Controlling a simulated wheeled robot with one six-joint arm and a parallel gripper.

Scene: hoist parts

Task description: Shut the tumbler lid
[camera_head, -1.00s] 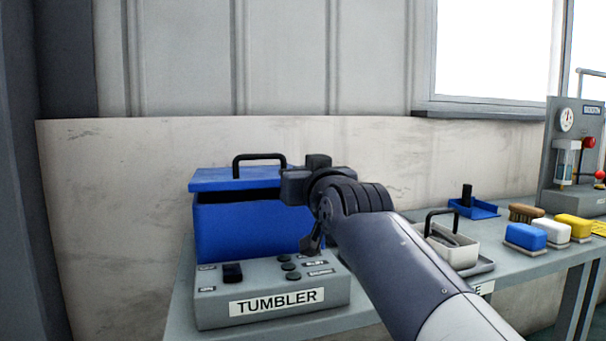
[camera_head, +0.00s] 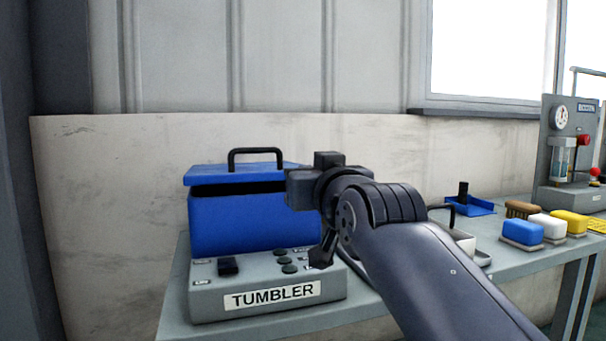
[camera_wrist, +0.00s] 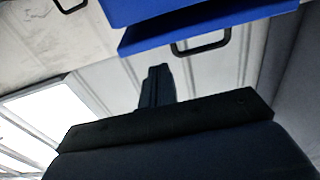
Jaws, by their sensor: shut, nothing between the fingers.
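The blue tumbler (camera_head: 237,225) stands behind its grey control box on the bench. Its blue lid (camera_head: 215,176), with a black handle (camera_head: 256,152), sits above the body with a dark gap along the front, so it is ajar. My gripper (camera_head: 300,188) is at the lid's right end, shut and empty; in this view I cannot tell whether it touches the lid. In the wrist view, which is upside down, my shut fingers (camera_wrist: 157,85) show below the lid (camera_wrist: 205,28) and its handle (camera_wrist: 202,48), apart from them in the picture.
The grey control box (camera_head: 215,305) labelled TUMBLER is in front, with a switch and several buttons. A wall is behind.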

